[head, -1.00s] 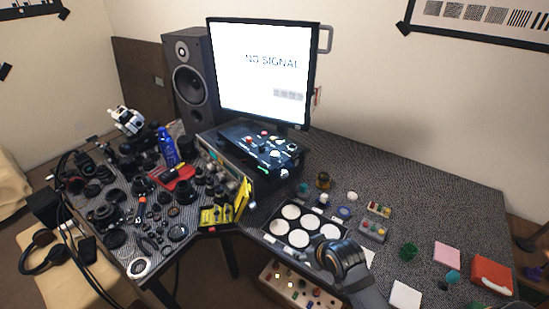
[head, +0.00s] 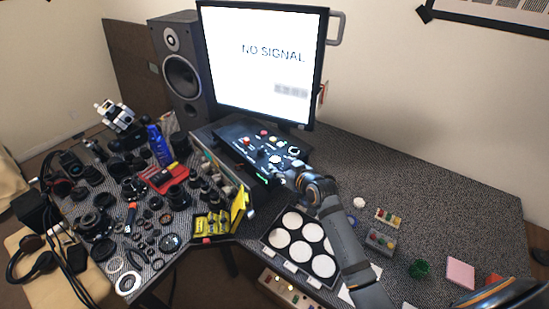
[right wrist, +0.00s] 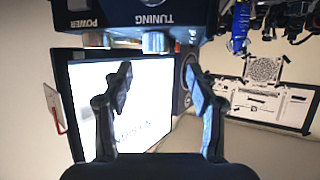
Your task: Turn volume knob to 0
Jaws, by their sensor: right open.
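A black control unit (head: 250,140) with several knobs and coloured buttons stands in front of the monitor in the head view. In the right wrist view the unit (right wrist: 130,14) appears upside down, with the labels POWER and TUNING and a silver knob (right wrist: 153,42) at its edge. No VOLUME label can be read, so I cannot tell which knob is the volume knob. My right gripper (head: 280,178) is at the unit's front right corner. In the right wrist view the gripper (right wrist: 158,82) is open, with nothing between its fingers. My left gripper is not in view.
The monitor (head: 262,62) reading NO SIGNAL stands behind the unit, with a speaker (head: 182,75) to its left. Lenses and tools crowd the left table. A tray of white discs (head: 267,243) lies below my right arm. The table right of the monitor is mostly clear.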

